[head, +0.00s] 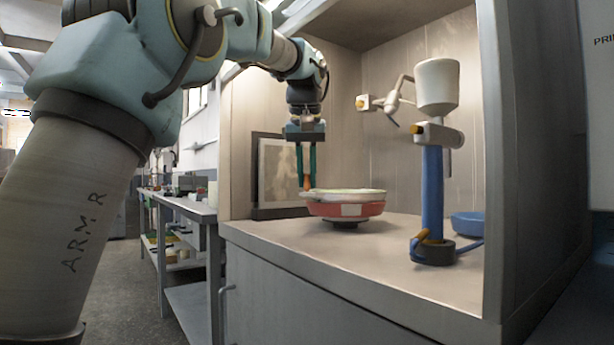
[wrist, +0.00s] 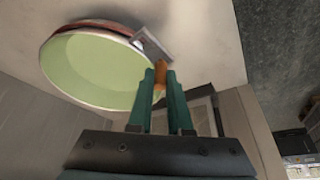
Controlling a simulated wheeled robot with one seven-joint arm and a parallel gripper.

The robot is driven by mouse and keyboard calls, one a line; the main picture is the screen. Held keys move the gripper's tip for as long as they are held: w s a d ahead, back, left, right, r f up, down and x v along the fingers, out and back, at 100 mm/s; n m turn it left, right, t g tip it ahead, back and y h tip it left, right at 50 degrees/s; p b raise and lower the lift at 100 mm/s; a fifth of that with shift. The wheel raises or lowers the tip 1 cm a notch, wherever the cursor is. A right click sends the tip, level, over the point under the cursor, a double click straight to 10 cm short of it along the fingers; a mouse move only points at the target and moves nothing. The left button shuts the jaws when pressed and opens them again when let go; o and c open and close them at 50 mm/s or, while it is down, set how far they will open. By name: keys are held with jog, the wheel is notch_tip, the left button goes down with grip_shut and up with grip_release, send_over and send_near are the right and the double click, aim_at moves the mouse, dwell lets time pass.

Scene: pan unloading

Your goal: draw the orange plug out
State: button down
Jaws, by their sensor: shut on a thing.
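My gripper (head: 306,186) points straight down inside the cabinet, its two green fingers closed on the orange plug (head: 307,182). In the wrist view the plug (wrist: 160,79) sits between the fingertips, beside the rim of the round pan (wrist: 88,70). A grey metal piece (wrist: 152,43) lies at the pan's edge, close to the plug's far end. I cannot tell whether the plug is still seated in anything. In the head view the pan (head: 345,209) has a red side and a pale rim, and rests on a dark base on the cabinet floor.
A blue post (head: 432,190) with a white cup-shaped head (head: 437,84) stands to the right of the pan. A blue dish (head: 467,224) is behind it. A framed panel (head: 281,172) leans at the back left. The front of the cabinet floor (head: 370,260) is clear.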

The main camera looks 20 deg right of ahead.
jog(key=shift+r+p, duration=0.35)
jog(key=shift+p, duration=0.05)
jog(key=shift+r+p, duration=1.25)
jog(key=shift+p, duration=0.15)
